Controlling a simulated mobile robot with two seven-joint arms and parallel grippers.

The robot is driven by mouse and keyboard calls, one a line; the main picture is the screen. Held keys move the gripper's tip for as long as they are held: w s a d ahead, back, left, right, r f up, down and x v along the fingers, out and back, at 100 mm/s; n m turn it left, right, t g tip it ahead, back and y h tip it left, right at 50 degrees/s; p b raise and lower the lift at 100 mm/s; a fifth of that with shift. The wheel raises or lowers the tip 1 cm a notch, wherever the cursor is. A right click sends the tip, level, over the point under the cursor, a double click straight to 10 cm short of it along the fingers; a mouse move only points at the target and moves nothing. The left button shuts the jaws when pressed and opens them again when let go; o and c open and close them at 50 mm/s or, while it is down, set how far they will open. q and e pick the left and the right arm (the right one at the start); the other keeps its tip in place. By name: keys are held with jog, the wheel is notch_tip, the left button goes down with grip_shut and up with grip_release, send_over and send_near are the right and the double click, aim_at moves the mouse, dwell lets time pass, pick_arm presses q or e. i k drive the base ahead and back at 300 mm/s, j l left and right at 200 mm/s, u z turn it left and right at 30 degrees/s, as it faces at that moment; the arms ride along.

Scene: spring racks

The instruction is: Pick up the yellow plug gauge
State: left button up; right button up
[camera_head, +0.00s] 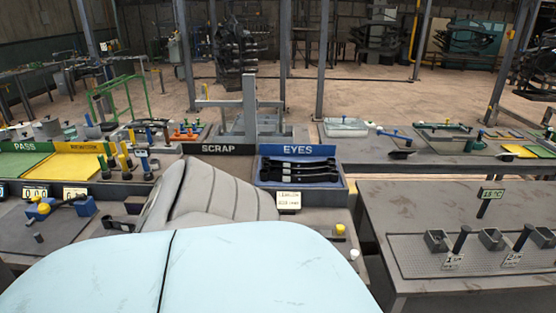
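Several upright plug-shaped pieces with coloured parts stand on the left bench. Neither of my grippers is in view.
A blue EYES bin (300,151) holds several black bars. A grey table (440,213) stands at right. Pale blue and grey shapes hide the lower middle.

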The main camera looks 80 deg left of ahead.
aim_at(125, 171)
jog(key=u, duration=2.75)
